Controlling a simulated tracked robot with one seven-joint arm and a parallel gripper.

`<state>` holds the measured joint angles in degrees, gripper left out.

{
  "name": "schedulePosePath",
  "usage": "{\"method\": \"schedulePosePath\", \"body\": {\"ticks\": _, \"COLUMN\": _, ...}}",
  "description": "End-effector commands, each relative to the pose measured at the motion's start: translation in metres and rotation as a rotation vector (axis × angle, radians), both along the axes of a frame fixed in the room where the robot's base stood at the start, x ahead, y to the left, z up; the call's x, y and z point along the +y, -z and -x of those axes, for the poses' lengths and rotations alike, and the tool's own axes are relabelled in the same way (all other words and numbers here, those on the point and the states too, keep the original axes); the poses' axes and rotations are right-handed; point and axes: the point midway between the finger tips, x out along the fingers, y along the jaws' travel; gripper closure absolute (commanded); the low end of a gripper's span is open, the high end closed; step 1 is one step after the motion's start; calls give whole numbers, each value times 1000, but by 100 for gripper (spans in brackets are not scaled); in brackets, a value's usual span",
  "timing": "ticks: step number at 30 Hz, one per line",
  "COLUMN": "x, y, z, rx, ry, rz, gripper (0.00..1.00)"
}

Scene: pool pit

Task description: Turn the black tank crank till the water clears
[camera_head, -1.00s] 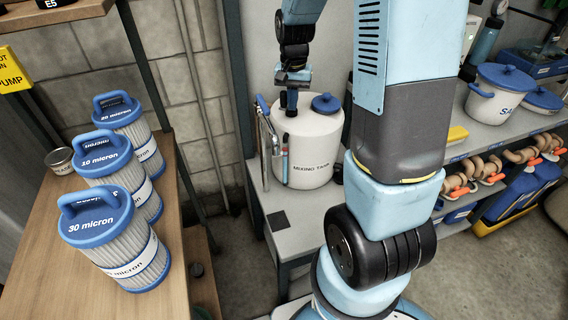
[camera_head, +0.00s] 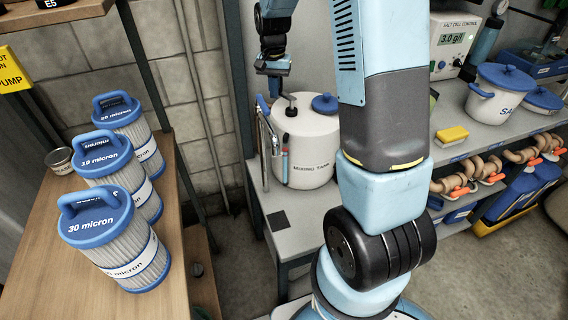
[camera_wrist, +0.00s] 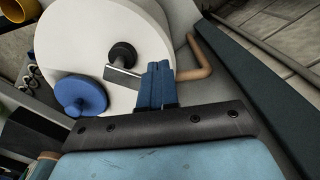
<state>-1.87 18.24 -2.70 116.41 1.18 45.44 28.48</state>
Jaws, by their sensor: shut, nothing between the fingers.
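The white mixing tank (camera_head: 312,160) stands on a grey bench, and its top fills much of the wrist view (camera_wrist: 92,32). Its crank has a black knob (camera_head: 291,108) on top. In the wrist view the knob (camera_wrist: 122,54) joins a flat metal arm (camera_wrist: 122,76). A blue cap (camera_head: 325,103) sits beside the crank. My gripper (camera_head: 274,87) is above and left of the knob in the head view. Its blue fingers (camera_wrist: 158,76) are together, empty and apart from the knob in the wrist view. The water inside the tank cannot be seen.
A bent copper-coloured pipe (camera_wrist: 197,60) lies close beside my fingers in the wrist view. Filter cartridges (camera_head: 122,240) stand on the left wooden shelf. A white pot (camera_head: 497,95) and yellow sponge (camera_head: 451,134) sit on the right shelf. The bench front is mostly clear.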

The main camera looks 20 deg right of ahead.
Motion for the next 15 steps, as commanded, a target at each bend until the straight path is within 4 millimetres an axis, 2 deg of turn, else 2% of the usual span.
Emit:
{"method": "schedulePosePath", "body": {"ticks": 8, "x": 0, "y": -3, "z": 0, "rx": -1, "ry": 0, "rz": 0, "gripper": 100}}
{"method": "schedulePosePath", "body": {"ticks": 15, "x": 0, "y": -22, "z": 0, "rx": -4, "ry": 0, "rz": 0, "gripper": 100}}
